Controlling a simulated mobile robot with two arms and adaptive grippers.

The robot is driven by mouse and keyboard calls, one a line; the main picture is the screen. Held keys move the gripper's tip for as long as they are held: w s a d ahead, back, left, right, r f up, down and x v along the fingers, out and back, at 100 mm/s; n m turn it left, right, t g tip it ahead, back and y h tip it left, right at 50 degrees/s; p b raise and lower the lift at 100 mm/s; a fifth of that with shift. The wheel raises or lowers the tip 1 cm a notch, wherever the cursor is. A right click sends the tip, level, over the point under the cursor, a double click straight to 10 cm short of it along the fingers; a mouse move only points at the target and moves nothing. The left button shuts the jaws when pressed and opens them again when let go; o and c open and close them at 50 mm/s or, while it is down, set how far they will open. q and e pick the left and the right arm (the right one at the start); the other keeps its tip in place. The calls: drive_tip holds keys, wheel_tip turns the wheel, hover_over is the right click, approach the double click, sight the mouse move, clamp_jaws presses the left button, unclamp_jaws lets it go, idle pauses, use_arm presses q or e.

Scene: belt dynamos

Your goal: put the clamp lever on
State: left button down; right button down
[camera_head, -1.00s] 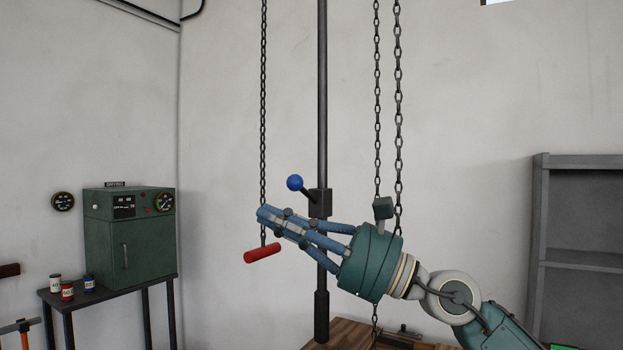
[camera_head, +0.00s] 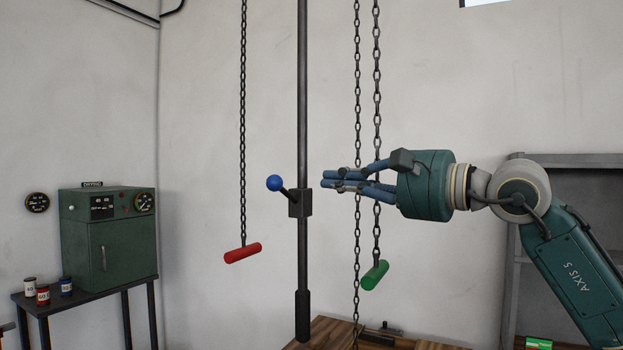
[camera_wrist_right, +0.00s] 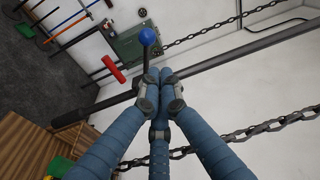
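The clamp lever (camera_head: 284,191) is a short black arm with a blue ball on its end. It slants up and left from a dark block (camera_head: 300,204) on the upright pole. The blue ball also shows in the right wrist view (camera_wrist_right: 147,36), just beyond my fingertips. My right gripper (camera_head: 326,180) is to the right of the block and slightly above it, its blue fingers pointing left. The fingertips are together with nothing seen between them, and they look apart from the lever. My left gripper is not in view.
A red handle (camera_head: 243,253) hangs on a chain left of the pole, and a green handle (camera_head: 374,275) hangs on a chain below my right gripper. A green cabinet (camera_head: 108,240) stands on a table at the left. A wooden bench top (camera_head: 330,330) is below.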

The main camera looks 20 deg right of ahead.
sight(286, 193)
drive_tip(key=p+x, duration=0.4)
drive_tip(key=x, duration=0.5)
drive_tip(key=shift+w, duration=0.25)
drive_tip(key=shift+a, duration=0.15)
